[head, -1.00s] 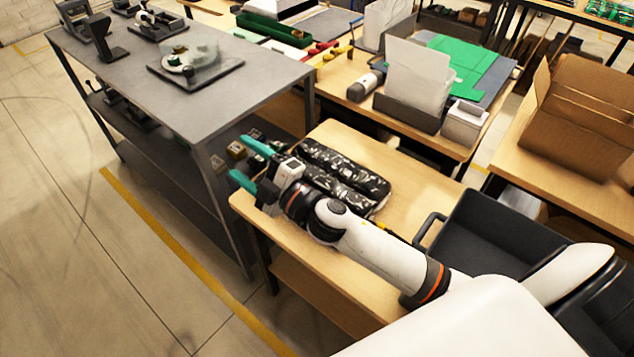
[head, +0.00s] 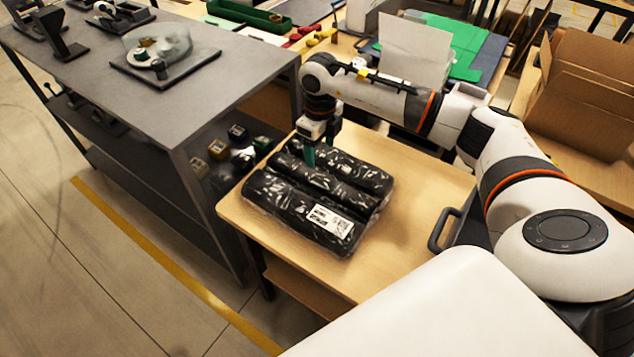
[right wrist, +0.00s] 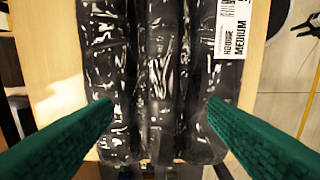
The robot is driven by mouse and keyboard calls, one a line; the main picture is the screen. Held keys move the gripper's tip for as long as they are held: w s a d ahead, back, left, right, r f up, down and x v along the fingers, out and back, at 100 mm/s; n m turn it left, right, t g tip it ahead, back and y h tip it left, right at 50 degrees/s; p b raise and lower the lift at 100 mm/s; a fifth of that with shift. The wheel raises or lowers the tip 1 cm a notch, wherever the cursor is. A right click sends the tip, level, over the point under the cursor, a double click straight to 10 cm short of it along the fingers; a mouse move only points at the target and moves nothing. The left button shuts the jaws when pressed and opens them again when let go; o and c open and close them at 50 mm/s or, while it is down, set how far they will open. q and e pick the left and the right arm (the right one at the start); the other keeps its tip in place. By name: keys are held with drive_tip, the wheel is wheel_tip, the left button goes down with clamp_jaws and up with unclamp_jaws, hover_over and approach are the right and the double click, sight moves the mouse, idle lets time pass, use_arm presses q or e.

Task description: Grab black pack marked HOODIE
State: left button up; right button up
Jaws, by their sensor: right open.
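The black pack (head: 300,207) lies flat on a small wooden table (head: 418,195). It is several dark rolls side by side in shiny clear wrap, with a white label (head: 331,221) on the near roll. In the right wrist view the pack (right wrist: 160,60) fills the middle, and its label (right wrist: 231,28) reads HOODIE and MEDIUM. My right gripper (head: 309,156) points down over the far left part of the pack. Its green fingers (right wrist: 160,107) are apart, over the pack's outer rolls, with nothing held. Whether the tips touch the wrap, I cannot tell. My left gripper is not in view.
A grey metal workbench (head: 180,92) stands close on the left, with small boxes (head: 218,149) on its lower shelf. A black bin handle (head: 441,230) is at the right of the table. An open cardboard box (head: 585,95) stands far right. The table's front is clear.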

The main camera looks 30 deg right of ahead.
sight(319, 176)
wheel_tip(319, 176, down, 4)
drive_tip(key=shift+a+r, duration=0.1)
wheel_tip(319, 176, down, 5)
drive_tip(key=shift+a+r+p, duration=0.1)
drive_tip(key=shift+p, duration=0.75)
drive_tip(key=shift+f, duration=0.5)
drive_tip(key=shift+w+r, duration=0.1)
clamp_jaws()
